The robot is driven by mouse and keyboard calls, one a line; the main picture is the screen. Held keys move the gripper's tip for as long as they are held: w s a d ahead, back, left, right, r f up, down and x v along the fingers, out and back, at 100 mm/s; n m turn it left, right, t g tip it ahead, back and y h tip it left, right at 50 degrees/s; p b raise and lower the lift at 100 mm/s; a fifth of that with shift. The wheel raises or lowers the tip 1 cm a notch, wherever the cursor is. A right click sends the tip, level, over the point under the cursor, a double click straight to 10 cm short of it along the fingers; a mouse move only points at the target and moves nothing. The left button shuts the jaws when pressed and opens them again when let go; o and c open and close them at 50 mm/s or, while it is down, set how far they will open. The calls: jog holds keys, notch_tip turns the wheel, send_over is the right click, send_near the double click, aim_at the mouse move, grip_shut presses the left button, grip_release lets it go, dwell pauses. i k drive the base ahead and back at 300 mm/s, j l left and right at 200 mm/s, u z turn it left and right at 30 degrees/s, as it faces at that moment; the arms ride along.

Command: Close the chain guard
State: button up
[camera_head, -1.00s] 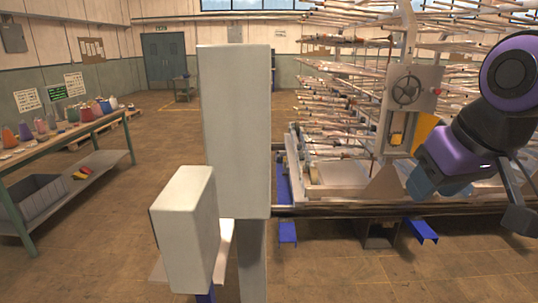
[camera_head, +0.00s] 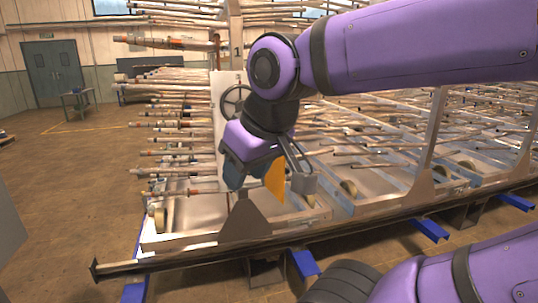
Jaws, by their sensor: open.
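An orange-yellow panel (camera_head: 276,181), which looks like the chain guard, shows on the front of the rack next to the handwheel plate. It appears as a narrow tilted shape, partly hidden behind my wrist, so I cannot tell how far it stands open. My gripper (camera_head: 268,180) is open and points down in front of it. The panel shows between the fingers in the picture. I cannot tell whether they touch it. A dark handwheel (camera_head: 233,101) sits up and left of my wrist, partly covered.
The long rack with many rods (camera_head: 400,150) fills the middle and right. A dark rail (camera_head: 330,238) runs low along its front, above blue feet (camera_head: 305,263). A small table (camera_head: 78,103) stands far left near grey double doors (camera_head: 54,73).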

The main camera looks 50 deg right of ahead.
aim_at(275, 178)
jog(key=l+u, duration=0.1)
jog(key=l, duration=1.1)
jog(key=k+l+u, duration=0.15)
jog(key=l, duration=1)
jog(key=k+l+u, duration=0.15)
jog(key=l, duration=1.05)
jog(key=u, duration=0.05)
